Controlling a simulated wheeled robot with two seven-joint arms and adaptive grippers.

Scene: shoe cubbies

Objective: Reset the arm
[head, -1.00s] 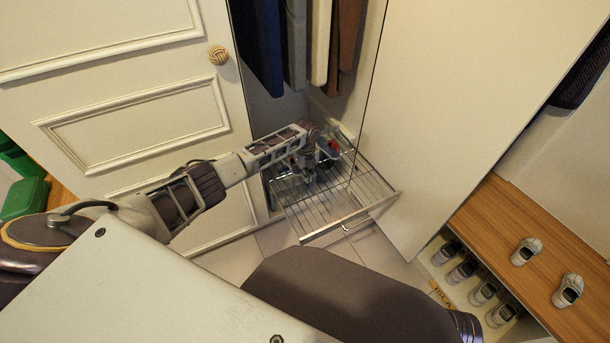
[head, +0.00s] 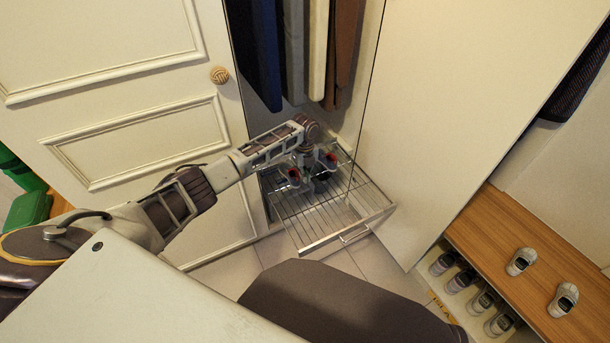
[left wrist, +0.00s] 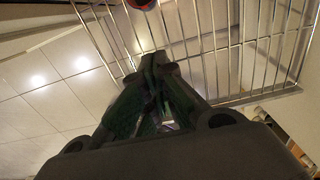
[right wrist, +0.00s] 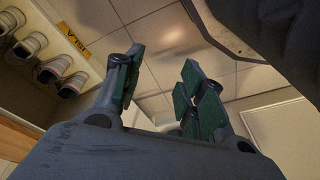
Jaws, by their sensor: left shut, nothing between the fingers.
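My left arm (head: 215,175) reaches from the left over the pulled-out wire rack (head: 350,215) in the open closet. My left gripper (head: 309,189) hangs over the rack, beside two small grey-and-red items that look like shoes, one on its left (head: 291,177) and one on its right (head: 329,161). In the left wrist view the left gripper (left wrist: 158,62) is shut and empty, with rack wires (left wrist: 215,70) beyond it. My right gripper (right wrist: 160,80) is open and empty above the tiled floor, seen only in the right wrist view.
Clothes (head: 300,50) hang above the rack. A panelled door (head: 130,130) is on the left, a white panel (head: 450,120) on the right. A wooden-topped shoe cubby (head: 500,220) holds several shoes at the right. Green bins (head: 30,205) stand far left.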

